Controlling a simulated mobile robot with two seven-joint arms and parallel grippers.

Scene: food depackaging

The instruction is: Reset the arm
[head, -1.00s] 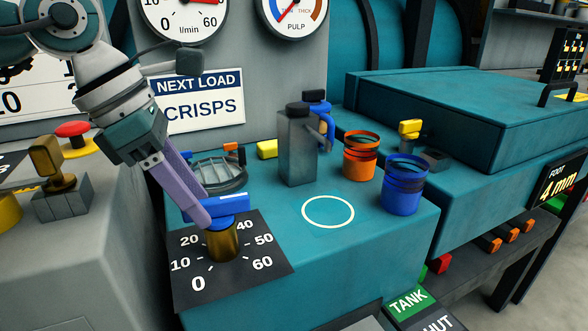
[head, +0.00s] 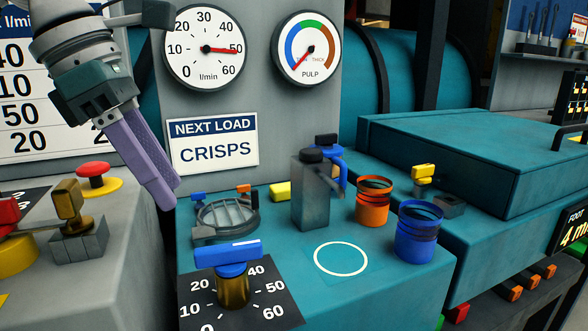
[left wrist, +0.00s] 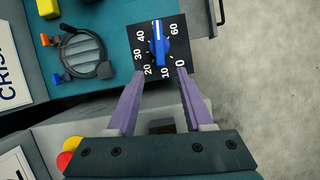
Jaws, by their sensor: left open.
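My left gripper (head: 163,190) has purple fingers and hangs in the air at the left of the head view, above and left of the blue-handled dial knob (head: 229,255). The knob stands on a black dial plate (head: 265,312) with white numbers. In the left wrist view the gripper (left wrist: 156,84) is open, its fingers apart with nothing between the tips. The knob (left wrist: 159,50) shows beyond the fingertips, apart from them. My right gripper is not in view.
A round grate (head: 228,217), a grey canister (head: 311,190), an orange cup (head: 374,202) and a blue cup (head: 418,232) stand on the teal bench. A red button (head: 93,169) and a brass lever (head: 69,203) are at the left. A white ring (head: 341,274) marks bare bench.

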